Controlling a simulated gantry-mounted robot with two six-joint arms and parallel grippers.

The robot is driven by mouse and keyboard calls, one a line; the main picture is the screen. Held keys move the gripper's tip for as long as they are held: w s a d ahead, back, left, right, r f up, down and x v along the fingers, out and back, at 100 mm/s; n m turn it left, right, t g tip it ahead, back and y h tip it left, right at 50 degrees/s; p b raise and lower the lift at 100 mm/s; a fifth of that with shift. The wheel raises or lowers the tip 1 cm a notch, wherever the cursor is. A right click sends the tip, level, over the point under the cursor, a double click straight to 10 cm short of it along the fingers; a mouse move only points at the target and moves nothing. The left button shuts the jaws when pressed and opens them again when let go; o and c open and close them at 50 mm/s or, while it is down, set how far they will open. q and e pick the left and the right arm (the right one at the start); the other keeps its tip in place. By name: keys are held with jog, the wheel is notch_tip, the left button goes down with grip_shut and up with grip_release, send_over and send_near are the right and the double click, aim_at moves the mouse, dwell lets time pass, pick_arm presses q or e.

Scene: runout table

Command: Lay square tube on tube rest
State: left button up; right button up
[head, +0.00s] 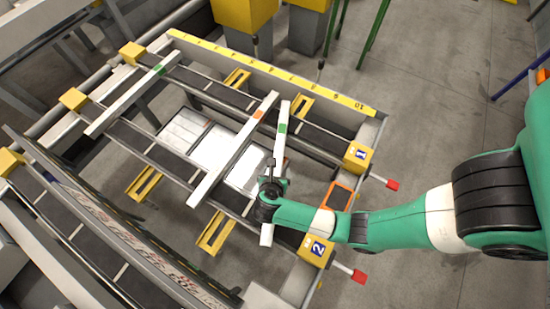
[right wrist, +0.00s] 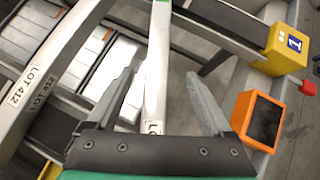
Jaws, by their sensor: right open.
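Three pale square tubes lie across the dark strips of the runout table. A green-marked tube (head: 281,135) is at the right, under my right gripper (head: 271,186). An orange-marked tube (head: 232,152) lies just left of it, and another green-marked tube (head: 130,101) lies at the far left. In the right wrist view my right gripper (right wrist: 163,68) is open, its fingers on either side of the right green-marked tube (right wrist: 158,50) and apart from it. I cannot tell which part is the tube rest. My left gripper is out of view.
Yellow blocks marked 1 (head: 358,155) and 2 (head: 315,250), with red-tipped rods, stand at the right edge. An orange-rimmed bin (right wrist: 258,118) sits close to my right gripper. A yellow scale (head: 270,70) runs along the back. Slotted yellow brackets (head: 211,232) flank the strips.

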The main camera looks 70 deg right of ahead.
aim_at(278, 162)
jog(key=b+x, duration=0.1)
jog(key=x, duration=0.3)
jog(key=shift+w+d+f, duration=0.1)
jog(key=shift+d+f, duration=0.15)
jog(key=b+x, duration=0.2)
jog(key=x, duration=0.3)
jog(key=shift+w, duration=0.2)
jog(key=shift+c, duration=0.2)
grip_shut()
dwell(0.7)
